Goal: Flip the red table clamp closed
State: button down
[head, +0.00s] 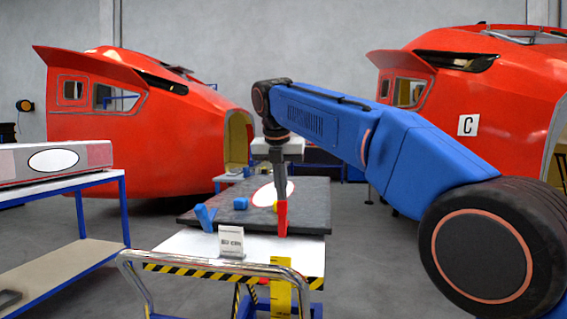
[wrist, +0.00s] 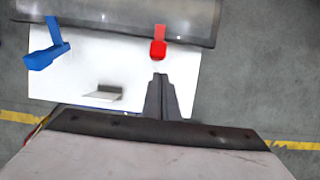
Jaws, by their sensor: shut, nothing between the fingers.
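The red table clamp (head: 282,219) stands at the front edge of the dark panel on the cart. In the head view it is a red upright shape directly under my gripper (head: 281,197). In the wrist view the red clamp (wrist: 158,47) has its strip over the panel edge and its thicker end toward my gripper (wrist: 159,77). My gripper points down with its fingers shut and empty. The fingertips are close to the clamp's thick end; I cannot tell whether they touch it.
A blue clamp (head: 205,218) sits at the panel's left front, also in the wrist view (wrist: 46,57). A small sign (head: 231,241) stands on the white cart top. The dark panel (head: 315,205) carries small blue and yellow pieces. A side table (head: 70,184) stands left.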

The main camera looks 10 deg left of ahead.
notch_tip(320, 180, up, 7)
jog(key=w, duration=0.2)
jog(key=shift+w+r, duration=0.2)
jog(key=shift+w, duration=0.2)
jog(key=shift+d, duration=0.1)
dwell(0.3)
